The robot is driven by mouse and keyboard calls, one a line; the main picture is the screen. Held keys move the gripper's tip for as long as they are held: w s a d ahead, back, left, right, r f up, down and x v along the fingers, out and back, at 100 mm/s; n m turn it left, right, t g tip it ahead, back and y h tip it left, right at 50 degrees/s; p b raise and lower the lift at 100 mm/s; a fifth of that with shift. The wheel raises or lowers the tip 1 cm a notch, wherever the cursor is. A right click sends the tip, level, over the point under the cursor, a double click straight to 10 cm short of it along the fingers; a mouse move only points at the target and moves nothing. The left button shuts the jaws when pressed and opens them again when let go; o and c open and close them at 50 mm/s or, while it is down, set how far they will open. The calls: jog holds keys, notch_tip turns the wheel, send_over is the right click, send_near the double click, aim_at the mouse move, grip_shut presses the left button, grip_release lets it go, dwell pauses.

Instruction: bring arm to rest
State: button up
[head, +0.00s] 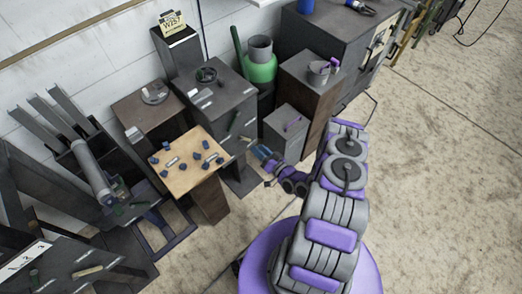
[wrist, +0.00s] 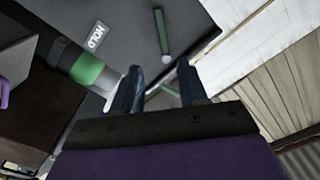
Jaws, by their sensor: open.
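My arm, grey and purple, reaches from my round purple base up and over to the left in the head view. My gripper (head: 262,152) is out in front of the dark cabinets, just right of the wooden-topped table. In the wrist view my gripper (wrist: 160,82) shows two dark blue fingers set apart, with nothing held between them. Beyond the fingers is a dark surface with a "HOLD" label (wrist: 96,35) and a green rod (wrist: 162,32). A green and grey cylinder (wrist: 85,68) is at the left of the fingers.
The light wooden tabletop (head: 183,184) carries several small dark pieces. A dark cabinet (head: 213,100), a green bottle-like vessel (head: 260,66) and a low grey box (head: 285,125) stand close around my gripper. The concrete floor (head: 440,170) on the right is clear.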

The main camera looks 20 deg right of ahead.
jog(key=shift+s, duration=0.2)
dwell(0.5)
jog(key=w+d+r+n+g+h, duration=0.3)
jog(key=w+d+r+n+g, duration=0.2)
jog(key=w+d+r+g, duration=0.25)
jog(key=s+r+g+h, duration=0.4)
jog(key=r, duration=1.1)
jog(key=s+a+r+m+g, duration=0.25)
jog(key=s+a+r, duration=0.35)
jog(key=s+r, duration=0.55)
jog(key=s+a+r+g, duration=0.1)
jog(key=s+a+r, duration=0.2)
jog(key=s, duration=0.6)
jog(key=s+a+r+g+y, duration=0.1)
jog(key=s+a+r+g, duration=0.1)
jog(key=s+a, duration=0.3)
jog(key=s+a+r+n+g, duration=0.1)
jog(key=s+a+r, duration=0.3)
jog(key=s, duration=0.9)
jog(key=shift+a+g, duration=0.2)
jog(key=shift+g, duration=0.3)
